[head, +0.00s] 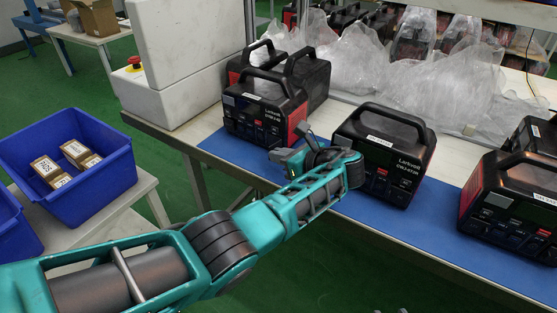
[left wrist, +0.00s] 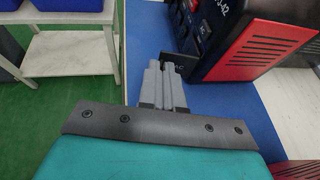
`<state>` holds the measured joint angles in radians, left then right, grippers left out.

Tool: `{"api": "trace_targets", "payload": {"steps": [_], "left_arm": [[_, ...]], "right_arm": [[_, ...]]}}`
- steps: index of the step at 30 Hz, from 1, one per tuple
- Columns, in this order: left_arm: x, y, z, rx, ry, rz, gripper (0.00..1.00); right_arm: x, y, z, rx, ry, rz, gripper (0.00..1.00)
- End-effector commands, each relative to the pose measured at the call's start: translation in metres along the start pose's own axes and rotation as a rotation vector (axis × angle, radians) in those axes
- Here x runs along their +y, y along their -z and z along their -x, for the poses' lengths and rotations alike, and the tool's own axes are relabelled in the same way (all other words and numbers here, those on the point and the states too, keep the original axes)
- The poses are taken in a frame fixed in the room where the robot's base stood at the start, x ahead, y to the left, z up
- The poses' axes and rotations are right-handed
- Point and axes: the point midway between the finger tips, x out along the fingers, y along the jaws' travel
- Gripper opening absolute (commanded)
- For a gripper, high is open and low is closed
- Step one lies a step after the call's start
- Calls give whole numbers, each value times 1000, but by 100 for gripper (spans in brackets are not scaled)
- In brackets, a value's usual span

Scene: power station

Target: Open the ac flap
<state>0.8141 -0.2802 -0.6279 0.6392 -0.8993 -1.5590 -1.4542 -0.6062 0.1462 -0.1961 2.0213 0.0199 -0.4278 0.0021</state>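The power station (head: 262,108) in front of my left arm is black with a red side and stands on the blue mat. In the left wrist view its front and red side (left wrist: 262,50) show at the upper right. A small black flap marked AC (left wrist: 181,64) juts out from the low front of it. My left gripper (head: 282,155) is at that low front. Its grey fingers (left wrist: 162,82) are together, with their tips right beside the flap; I cannot tell if they touch it. Small grey tips at the bottom edge of the head view may be my right gripper (head: 390,311).
More power stations stand to the right, one close by (head: 383,150) and one farther (head: 512,205). The blue mat (head: 400,235) is clear in front of them. A blue crate (head: 110,172) with small boxes stands at left. Clear plastic bags (head: 440,75) lie behind.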

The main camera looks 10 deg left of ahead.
Motion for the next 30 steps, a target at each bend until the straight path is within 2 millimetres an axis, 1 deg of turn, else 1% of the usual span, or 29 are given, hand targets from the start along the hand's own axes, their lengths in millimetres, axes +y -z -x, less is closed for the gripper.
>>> {"api": "trace_targets", "payload": {"steps": [7, 14, 15, 22, 23, 30], "left_arm": [[0, 1, 0, 3, -12, 5, 0], [0, 1, 0, 3, -11, 4, 0], [0, 1, 0, 3, -11, 4, 7], [0, 1, 0, 2, -11, 4, 29], [0, 1, 0, 2, -11, 4, 30], [0, 0, 0, 1, -11, 4, 30]], "right_arm": [[0, 5, 0, 11, 4, 8, 43], [0, 5, -1, 12, 4, 9, 43], [0, 5, -1, 11, 4, 9, 43], [0, 3, -1, 7, 4, 8, 43], [0, 3, -2, 6, 3, 8, 43], [-1, 3, -2, 6, 3, 0, 43]]}}
